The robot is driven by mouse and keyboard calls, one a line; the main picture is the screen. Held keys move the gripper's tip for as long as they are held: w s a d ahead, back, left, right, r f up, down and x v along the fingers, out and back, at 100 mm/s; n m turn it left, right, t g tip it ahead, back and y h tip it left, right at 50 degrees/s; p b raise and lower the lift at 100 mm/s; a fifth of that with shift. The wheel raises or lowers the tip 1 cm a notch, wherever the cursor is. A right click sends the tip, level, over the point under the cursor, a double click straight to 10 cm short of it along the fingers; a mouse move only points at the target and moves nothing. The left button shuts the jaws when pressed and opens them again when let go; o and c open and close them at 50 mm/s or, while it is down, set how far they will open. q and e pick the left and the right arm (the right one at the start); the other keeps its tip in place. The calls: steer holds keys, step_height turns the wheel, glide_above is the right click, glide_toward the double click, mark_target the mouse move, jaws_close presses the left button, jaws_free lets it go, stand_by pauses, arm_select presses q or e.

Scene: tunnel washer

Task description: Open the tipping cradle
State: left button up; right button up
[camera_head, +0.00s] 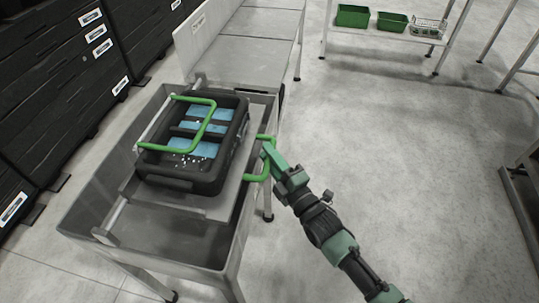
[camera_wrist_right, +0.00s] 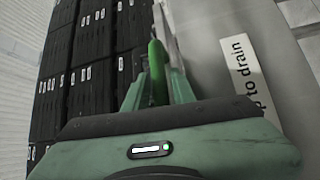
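The tipping cradle (camera_head: 222,205) is a grey metal platform in a steel basin on legs, and it looks about level. It bears a black crate (camera_head: 180,185) with blue contents and small white bits. A green bar frame (camera_head: 205,128) crosses over the crate. A green side handle (camera_head: 258,178) sticks out on the cradle's right. My right gripper (camera_head: 266,152) is at this handle. In the right wrist view, the green handle bar (camera_wrist_right: 157,72) lies between the fingers, which appear shut on it. My left gripper is not in view.
The steel basin (camera_head: 110,215) surrounds the cradle, and a grey table top (camera_head: 250,50) adjoins it behind. Black cabinets (camera_head: 50,90) stand at left. A rack with green bins (camera_head: 352,16) is at the back. A "to drain" label (camera_wrist_right: 243,75) shows beside the fingers.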

jaws_close()
stand_by(1.4)
